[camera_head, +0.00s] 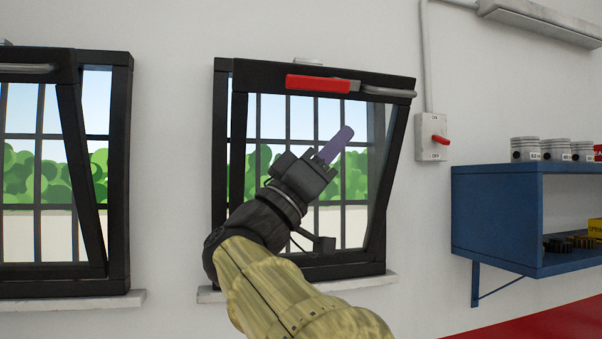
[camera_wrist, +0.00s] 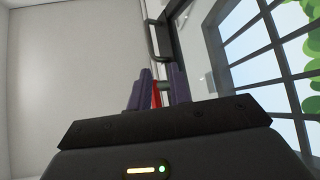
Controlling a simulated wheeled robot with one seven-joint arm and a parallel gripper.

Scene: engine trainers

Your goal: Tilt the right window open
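The right window (camera_head: 398,150) has a black frame, and its sash leans out at the top into the room, tilted open. A handle on the sash's top rail has a red grip (camera_head: 318,83) and a grey bar to its right. My gripper (camera_head: 337,143) is in front of the pane, below the handle, with its purple fingers pointing up and right, apart from the handle in the head view. In the wrist view, the two purple fingers (camera_wrist: 159,90) stand apart, with a red piece (camera_wrist: 156,95) showing in the gap. Contact with it cannot be told.
A left window (camera_head: 68,180), also tilted at the top, is on the same wall. A switch box (camera_head: 428,150) with a red knob is right of the right window. A blue shelf (camera_head: 498,220) with pistons juts out at the right. White sills (camera_head: 350,283) run below.

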